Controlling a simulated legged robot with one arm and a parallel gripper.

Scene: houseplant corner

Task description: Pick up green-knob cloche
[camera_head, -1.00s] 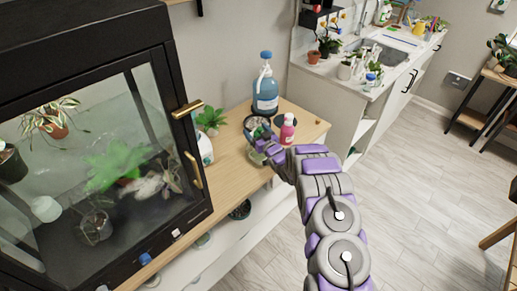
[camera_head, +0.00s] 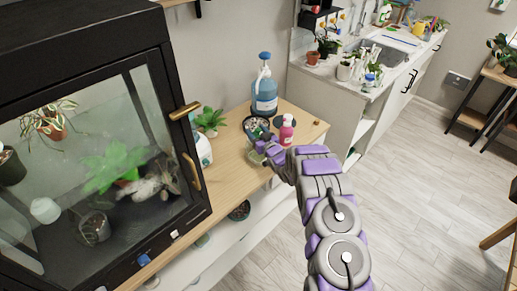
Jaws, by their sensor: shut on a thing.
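My gripper (camera_head: 266,150) is shut near the front edge of the wooden cabinet top, just in front of a dark pot. A small pale green, glassy shape (camera_head: 256,158) shows at its fingertips. It looks like part of the green-knob cloche, held in the jaws. My fingers and wrist hide most of it, and its knob cannot be made out clearly. I cannot tell whether it touches the cabinet top.
A dark pot with pale pebbles (camera_head: 253,123) and a pink bottle (camera_head: 286,132) stand close behind my gripper. A large blue pump bottle (camera_head: 265,98) is farther back. A black glass terrarium case (camera_head: 185,222) stands left. The wooden top (camera_head: 231,175) is bare left of my gripper.

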